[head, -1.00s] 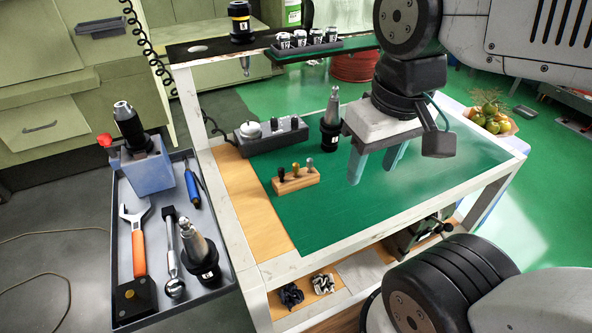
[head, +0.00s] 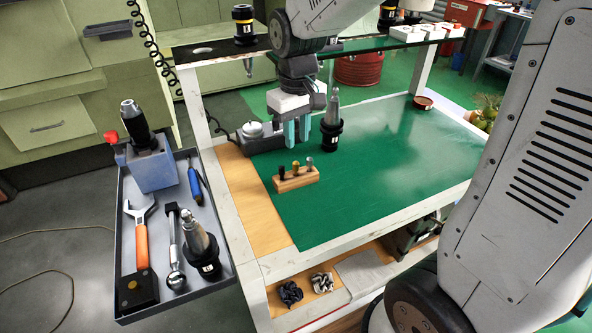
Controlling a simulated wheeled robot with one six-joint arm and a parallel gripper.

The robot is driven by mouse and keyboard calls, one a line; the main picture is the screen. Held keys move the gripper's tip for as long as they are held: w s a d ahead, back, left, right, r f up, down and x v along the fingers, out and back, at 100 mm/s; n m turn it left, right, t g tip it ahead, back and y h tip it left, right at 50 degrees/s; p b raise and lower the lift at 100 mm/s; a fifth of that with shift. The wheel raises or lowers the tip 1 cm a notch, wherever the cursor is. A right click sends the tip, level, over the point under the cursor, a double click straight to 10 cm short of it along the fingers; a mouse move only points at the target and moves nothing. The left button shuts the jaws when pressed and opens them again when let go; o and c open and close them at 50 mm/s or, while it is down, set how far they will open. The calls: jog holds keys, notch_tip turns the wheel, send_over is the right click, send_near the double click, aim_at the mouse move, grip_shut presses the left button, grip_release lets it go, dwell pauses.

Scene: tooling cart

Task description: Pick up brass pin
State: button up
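A small wooden block (head: 297,184) stands on the green mat of the cart top and holds three upright pins. The brass pin (head: 295,167) is the middle one, gold-coloured, between a dark pin (head: 282,172) on the left and a grey pin (head: 309,164) on the right. My gripper (head: 297,141) points down with its two teal fingers apart and nothing seen between them. In the picture it is just above and behind the block, apart from the pins. Its exact height over the mat is hard to tell.
A tool holder with a metal taper (head: 331,128) stands right beside my gripper. A grey block with a round white-topped piece (head: 253,131) is to its left. A raised shelf (head: 358,45) runs behind. The mat right of the wooden block is clear.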

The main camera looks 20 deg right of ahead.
aim_at(296, 162)
notch_tip(296, 162, down, 7)
jog(key=shift+w+a+f, duration=0.1)
grip_shut()
